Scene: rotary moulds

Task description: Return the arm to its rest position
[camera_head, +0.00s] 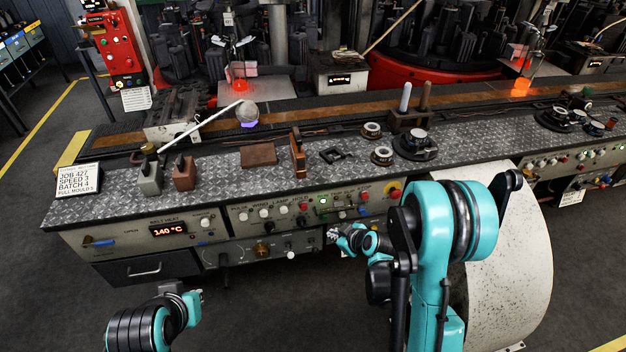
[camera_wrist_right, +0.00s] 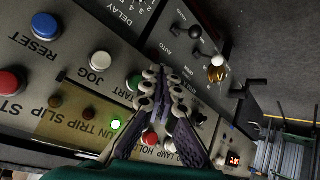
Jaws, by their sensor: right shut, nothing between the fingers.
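My right arm (camera_head: 437,240) reaches in from the lower right of the head view, its teal elbow raised in front of the console. My right gripper (camera_head: 334,236) is at the console's front panel, near its lower row of controls. In the right wrist view the right gripper (camera_wrist_right: 164,78) is shut and empty, its fingers over the panel and partly covering the green START button (camera_wrist_right: 134,84). I cannot tell whether the fingertips touch the panel. My left arm (camera_head: 150,325) shows at the bottom left, away from the console; its fingers do not show.
The console (camera_head: 225,222) has a sloping panel with a lit green lamp (camera_head: 323,202), a red knob (camera_head: 393,192) and a 140 °C display (camera_head: 170,229). The floor (camera_head: 270,310) between my arms is clear.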

